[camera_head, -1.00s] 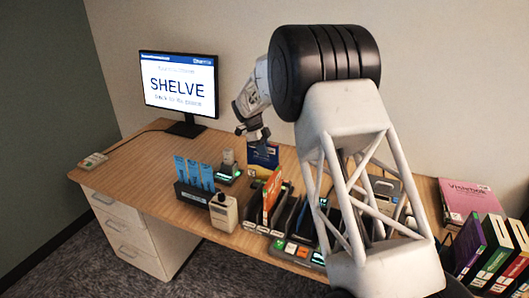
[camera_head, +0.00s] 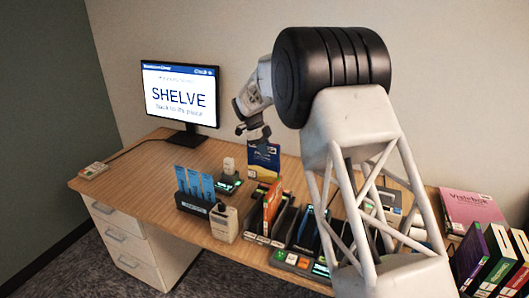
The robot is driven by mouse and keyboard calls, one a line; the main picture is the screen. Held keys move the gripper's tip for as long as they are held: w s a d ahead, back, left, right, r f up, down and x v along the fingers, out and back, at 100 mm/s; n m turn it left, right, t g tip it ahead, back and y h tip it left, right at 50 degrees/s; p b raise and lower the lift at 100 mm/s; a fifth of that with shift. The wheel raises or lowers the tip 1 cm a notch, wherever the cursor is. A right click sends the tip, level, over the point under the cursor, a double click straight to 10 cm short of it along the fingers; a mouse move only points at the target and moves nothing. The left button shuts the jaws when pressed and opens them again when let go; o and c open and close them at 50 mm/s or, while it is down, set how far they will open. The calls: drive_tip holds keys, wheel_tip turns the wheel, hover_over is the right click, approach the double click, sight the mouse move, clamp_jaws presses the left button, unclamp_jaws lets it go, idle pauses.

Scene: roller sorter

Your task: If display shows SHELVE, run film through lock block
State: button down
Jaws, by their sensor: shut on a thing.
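The monitor (camera_head: 180,97) at the back left shows SHELVE in large letters. My gripper (camera_head: 253,130) is over the middle of the desk, shut on the top of a blue case with a yellow lower part (camera_head: 264,160), which looks like the film. The case is upright; whether its bottom edge clears the desk is hard to tell. To its left is a small dark device with a pale upright block and a green light (camera_head: 229,178); it may be the lock block, but its label is too small to read.
A dark holder with blue cards (camera_head: 193,206) and a beige box (camera_head: 224,225) stand at front left. An orange case (camera_head: 271,205) stands among dark slots right of them. A button panel (camera_head: 298,262) lies in front. Books (camera_head: 490,260) stand far right.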

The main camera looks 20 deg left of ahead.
drive_tip(key=shift+r, duration=0.3)
idle(0.6)
